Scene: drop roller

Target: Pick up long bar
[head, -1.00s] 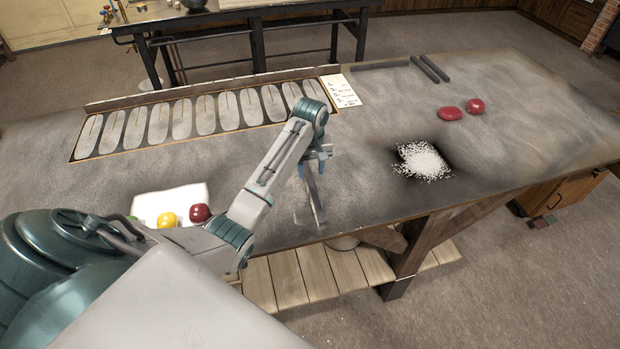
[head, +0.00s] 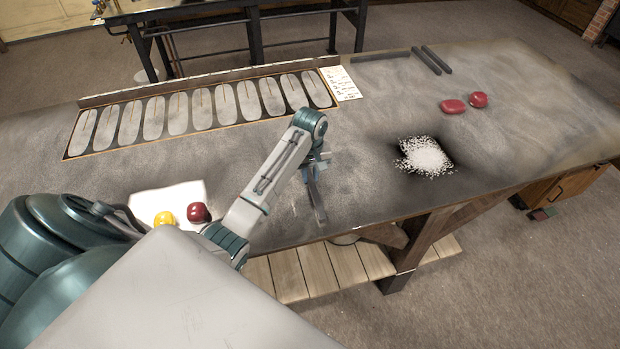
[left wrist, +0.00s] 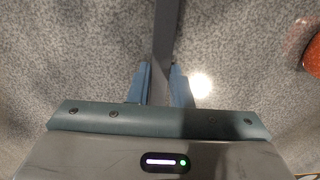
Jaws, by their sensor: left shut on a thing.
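My left gripper (head: 314,176) is above the front middle of the workbench, pointing down. It is shut on a long dark bar (head: 319,205), which runs toward the bench's front edge. In the left wrist view the bar (left wrist: 163,35) stands between the two blue fingers (left wrist: 160,84) and runs out past the top edge. The part of the bar between the fingers is narrow, and I cannot tell whether the bar touches the bench. My right gripper is not in view.
White powder (head: 425,157) lies on a dark patch to the right. Two red lumps (head: 453,106) (head: 479,100) and several dark bars (head: 437,60) lie farther back. A panel of oval plates (head: 178,115) lines the back left. A white tray (head: 185,194) holds a yellow and a dark red lump.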

